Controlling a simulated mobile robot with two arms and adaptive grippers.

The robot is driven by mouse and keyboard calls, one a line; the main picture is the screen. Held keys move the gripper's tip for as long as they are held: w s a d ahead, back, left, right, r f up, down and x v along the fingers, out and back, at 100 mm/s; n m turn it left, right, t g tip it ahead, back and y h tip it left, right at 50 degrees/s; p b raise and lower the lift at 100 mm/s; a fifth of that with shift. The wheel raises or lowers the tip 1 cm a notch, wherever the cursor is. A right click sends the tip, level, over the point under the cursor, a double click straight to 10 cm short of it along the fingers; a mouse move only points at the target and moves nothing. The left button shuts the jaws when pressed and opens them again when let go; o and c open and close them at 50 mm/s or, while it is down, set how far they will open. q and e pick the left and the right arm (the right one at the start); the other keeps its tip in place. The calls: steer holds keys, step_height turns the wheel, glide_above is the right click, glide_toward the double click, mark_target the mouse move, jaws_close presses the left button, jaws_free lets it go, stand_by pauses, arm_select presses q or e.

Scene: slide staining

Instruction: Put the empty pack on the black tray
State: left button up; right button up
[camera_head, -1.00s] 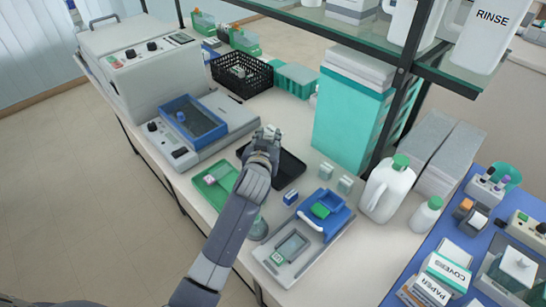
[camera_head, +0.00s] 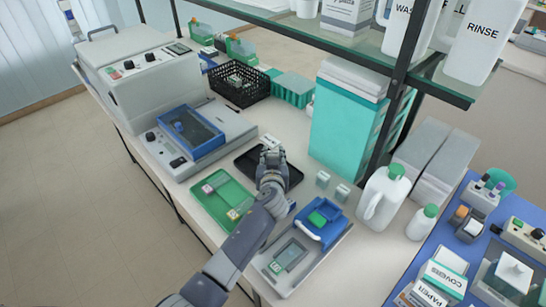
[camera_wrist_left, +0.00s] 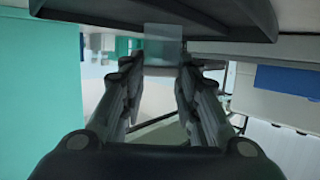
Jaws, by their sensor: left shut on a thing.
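My left gripper (camera_head: 272,150) is over the black tray (camera_head: 249,163) in the head view. It is shut on a small pale pack (camera_head: 269,140), which shows just beyond the fingers. In the left wrist view the pack (camera_wrist_left: 163,46) is a pale grey block between the fingertips of the left gripper (camera_wrist_left: 162,70). The black tray (camera_wrist_left: 235,18) spans the top of that view, close to the pack. I cannot tell whether the pack touches the tray. The gripper and arm hide part of the tray. My right gripper is not in view.
A green tray (camera_head: 222,187) with small packs lies left of the arm. A grey tray (camera_head: 277,280) with a blue holder (camera_head: 329,229) is in front. Two small boxes (camera_head: 323,179) stand to the right. A blue-lidded machine (camera_head: 190,130) and black basket (camera_head: 240,84) stand behind.

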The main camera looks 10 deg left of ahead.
arm_select(q)
steer(key=shift+f, duration=0.2)
steer(key=o, duration=1.1)
steer(key=shift+o, duration=0.2)
steer(key=shift+r, duration=0.1)
steer(key=b+v, duration=0.1)
steer(key=v, duration=1.1)
steer(key=shift+b, duration=0.35)
